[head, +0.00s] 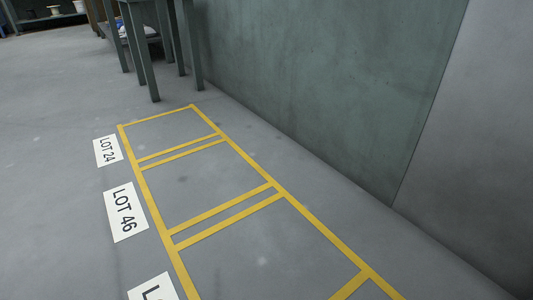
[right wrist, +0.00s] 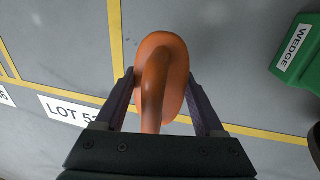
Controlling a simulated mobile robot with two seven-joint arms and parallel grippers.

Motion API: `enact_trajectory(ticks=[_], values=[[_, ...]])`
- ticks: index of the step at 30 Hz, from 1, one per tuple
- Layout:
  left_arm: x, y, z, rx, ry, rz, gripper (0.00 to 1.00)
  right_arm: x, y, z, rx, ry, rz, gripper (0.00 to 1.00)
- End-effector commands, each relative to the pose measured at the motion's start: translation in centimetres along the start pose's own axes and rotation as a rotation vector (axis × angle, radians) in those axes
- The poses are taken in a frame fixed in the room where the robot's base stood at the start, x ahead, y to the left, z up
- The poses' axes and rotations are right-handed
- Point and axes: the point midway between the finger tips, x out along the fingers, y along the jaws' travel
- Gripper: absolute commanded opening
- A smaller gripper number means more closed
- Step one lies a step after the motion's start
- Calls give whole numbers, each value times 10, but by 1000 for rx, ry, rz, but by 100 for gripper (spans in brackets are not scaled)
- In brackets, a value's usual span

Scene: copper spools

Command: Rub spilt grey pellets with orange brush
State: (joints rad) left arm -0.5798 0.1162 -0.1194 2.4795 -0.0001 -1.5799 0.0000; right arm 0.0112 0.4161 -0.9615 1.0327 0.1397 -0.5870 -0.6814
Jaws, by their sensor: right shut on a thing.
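The orange brush (right wrist: 173,75) shows in the right wrist view as a rounded orange body with a darker handle part running toward the gripper. My right gripper (right wrist: 163,93) is shut on it, one finger on each side. Its bristles are hidden from this angle. No grey pellets can be made out for certain; a few tiny dark specks lie on the floor near the yellow line, too small to tell. The head view shows neither gripper.
Yellow floor lines (head: 224,209) mark bays beside a green-grey wall (head: 330,80). Signs LOT 24 (head: 108,150) and LOT 46 (head: 125,211) lie on the floor. A green block labelled WEDGE (right wrist: 300,55) is right of the brush. Table legs (head: 138,45) stand at the back.

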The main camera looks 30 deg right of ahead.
Motion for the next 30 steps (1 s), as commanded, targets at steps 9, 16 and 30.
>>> enact_trajectory(ticks=[9, 16, 30], values=[[-32, -3, -10, 8, 0, -6, 50, -32, 2, 4, 5, -2, -1, 0], [-40, -3, -13, 8, 0, -6, 50, -39, 1, 6, 8, -2, -1, 0], [-64, -2, -21, 2, 0, 0, 50, -69, 31, 2, 69, -13, 6, 0]])
